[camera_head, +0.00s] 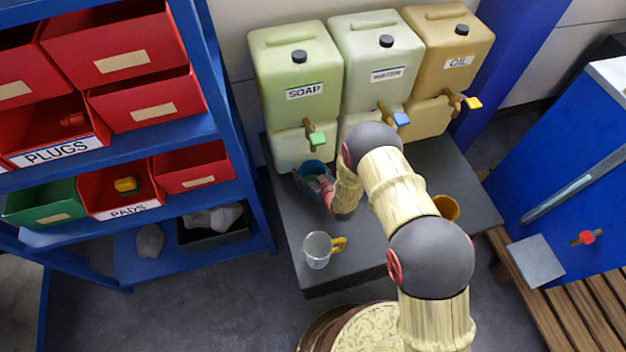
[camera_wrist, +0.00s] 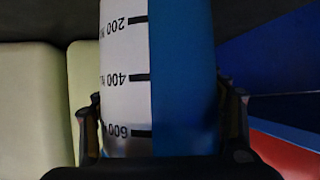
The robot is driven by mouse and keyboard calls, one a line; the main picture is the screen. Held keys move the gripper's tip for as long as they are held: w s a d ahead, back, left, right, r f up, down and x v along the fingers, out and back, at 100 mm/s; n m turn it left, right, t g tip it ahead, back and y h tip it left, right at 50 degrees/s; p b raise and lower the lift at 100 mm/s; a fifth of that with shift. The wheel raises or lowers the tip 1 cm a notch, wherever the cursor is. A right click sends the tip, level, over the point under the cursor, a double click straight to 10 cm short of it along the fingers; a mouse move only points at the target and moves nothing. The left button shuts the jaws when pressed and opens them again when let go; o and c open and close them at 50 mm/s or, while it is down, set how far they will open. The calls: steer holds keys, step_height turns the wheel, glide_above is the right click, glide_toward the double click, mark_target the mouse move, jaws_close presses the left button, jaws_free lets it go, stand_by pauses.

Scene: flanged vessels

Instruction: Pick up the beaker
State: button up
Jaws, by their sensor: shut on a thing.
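The beaker (camera_wrist: 125,50) fills the middle of the wrist view. It has a white strip with 200, 400 and 600 marks beside a blue side. In the head view the blue beaker (camera_head: 310,168) is at the back left of the dark table, in front of the soap container. My gripper (camera_head: 326,188) reaches it from the front right and hides part of it. In the wrist view the fingers of my gripper (camera_wrist: 162,120) are on both sides of the beaker, shut on it. I cannot tell whether its base touches the table.
A clear mug (camera_head: 317,250) with a yellow handle is at the front left. An orange cup (camera_head: 446,207) is right of my arm. A blue shelf (camera_head: 225,130) stands left.

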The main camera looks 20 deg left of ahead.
steer(key=c, duration=0.8)
steer(key=shift+r, duration=0.1)
